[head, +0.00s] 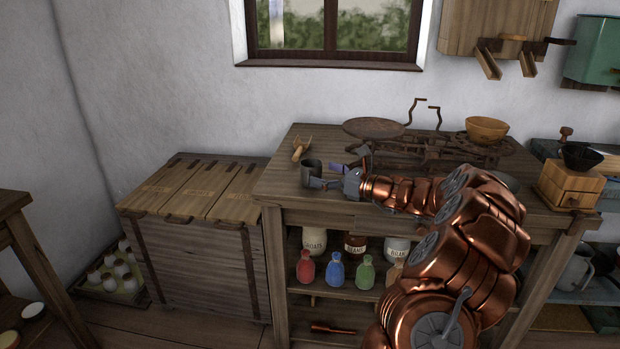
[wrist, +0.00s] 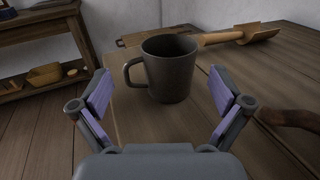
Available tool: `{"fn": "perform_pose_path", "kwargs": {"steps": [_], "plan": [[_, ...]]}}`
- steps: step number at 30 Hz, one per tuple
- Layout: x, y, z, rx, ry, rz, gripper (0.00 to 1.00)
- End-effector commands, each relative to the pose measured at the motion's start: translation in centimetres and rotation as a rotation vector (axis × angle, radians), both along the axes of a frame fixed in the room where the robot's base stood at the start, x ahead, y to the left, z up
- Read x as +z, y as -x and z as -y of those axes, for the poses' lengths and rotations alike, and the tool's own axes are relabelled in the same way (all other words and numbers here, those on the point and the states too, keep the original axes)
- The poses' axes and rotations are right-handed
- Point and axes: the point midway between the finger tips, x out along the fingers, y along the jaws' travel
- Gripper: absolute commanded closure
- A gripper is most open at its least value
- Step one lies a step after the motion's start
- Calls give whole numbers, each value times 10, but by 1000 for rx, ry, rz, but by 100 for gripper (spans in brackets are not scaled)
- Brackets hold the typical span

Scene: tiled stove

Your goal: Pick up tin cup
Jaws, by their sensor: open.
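The tin cup (head: 311,171) is a dark grey metal mug standing upright near the left end of the wooden table. In the wrist view the tin cup (wrist: 171,68) stands ahead of my gripper, with its handle to the left. My gripper (head: 326,183) is at the cup's right front side in the head view. In the wrist view my gripper (wrist: 165,103) is open, with its two purple-padded fingers spread wide to either side. The cup appears beyond the fingertips, with nothing held between them. I cannot tell the exact gap to the cup.
A wooden scoop (wrist: 240,34) lies behind the cup on the table (head: 282,165). A rusty balance scale (head: 430,150) with a wooden bowl (head: 487,130) stands to the right. A coffee grinder (head: 570,187) sits at the right end. A wooden chest (head: 195,230) stands left of the table.

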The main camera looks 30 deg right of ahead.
Motion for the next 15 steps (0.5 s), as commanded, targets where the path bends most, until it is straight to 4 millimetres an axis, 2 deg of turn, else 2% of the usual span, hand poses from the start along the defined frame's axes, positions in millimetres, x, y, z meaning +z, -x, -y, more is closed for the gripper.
{"fn": "perform_pose_path", "kwargs": {"steps": [3,6,14,15], "plan": [[-1,-14,-8,3,1,0,0],[0,-19,-10,2,0,0,0],[0,-21,-11,1,0,1,0],[0,-21,-11,1,0,1,3]]}}
